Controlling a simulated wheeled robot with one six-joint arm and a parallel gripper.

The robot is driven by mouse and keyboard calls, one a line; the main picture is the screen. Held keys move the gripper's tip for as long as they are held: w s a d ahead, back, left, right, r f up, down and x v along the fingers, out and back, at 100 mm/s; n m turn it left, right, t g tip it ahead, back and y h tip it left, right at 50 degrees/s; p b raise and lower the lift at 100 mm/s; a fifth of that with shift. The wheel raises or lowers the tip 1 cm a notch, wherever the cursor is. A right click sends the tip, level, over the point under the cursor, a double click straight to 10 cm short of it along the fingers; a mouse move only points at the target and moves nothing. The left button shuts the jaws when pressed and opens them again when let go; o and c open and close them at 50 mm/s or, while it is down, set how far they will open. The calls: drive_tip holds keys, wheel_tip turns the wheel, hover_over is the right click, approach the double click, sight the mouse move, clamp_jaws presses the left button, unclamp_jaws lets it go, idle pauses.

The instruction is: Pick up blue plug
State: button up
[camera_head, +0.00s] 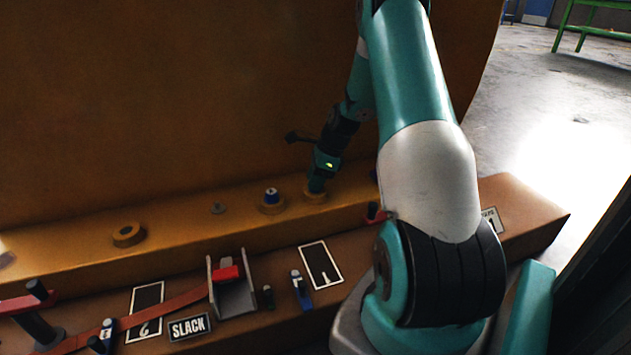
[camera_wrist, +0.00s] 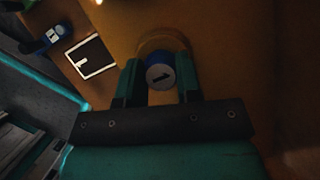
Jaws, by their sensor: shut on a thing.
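In the wrist view a blue plug (camera_wrist: 159,73) with a white top marked "1" sits between the two fingers of my gripper (camera_wrist: 160,84), which is shut on it. A round tan collar (camera_wrist: 163,43) is just beyond the plug; whether the plug is seated in it cannot be told. In the head view my gripper (camera_head: 316,184) points down at the rightmost collar (camera_head: 315,197) on the upper ledge, and hides the plug there. Another blue-topped plug (camera_head: 271,195) stands in the collar to its left.
An empty-looking collar (camera_head: 128,234) and a small knob (camera_head: 217,208) lie further left. The lower ledge carries a "1" plate (camera_head: 320,265), a blue clip-like piece (camera_head: 301,290), a red block in a metal bracket (camera_head: 233,285) and a "SLACK" label (camera_head: 189,327). A tall brown wall rises behind.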

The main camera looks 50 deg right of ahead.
wheel_tip(320, 180, up, 19)
drive_tip(key=p, duration=1.1)
drive_tip(key=shift+r, duration=0.2)
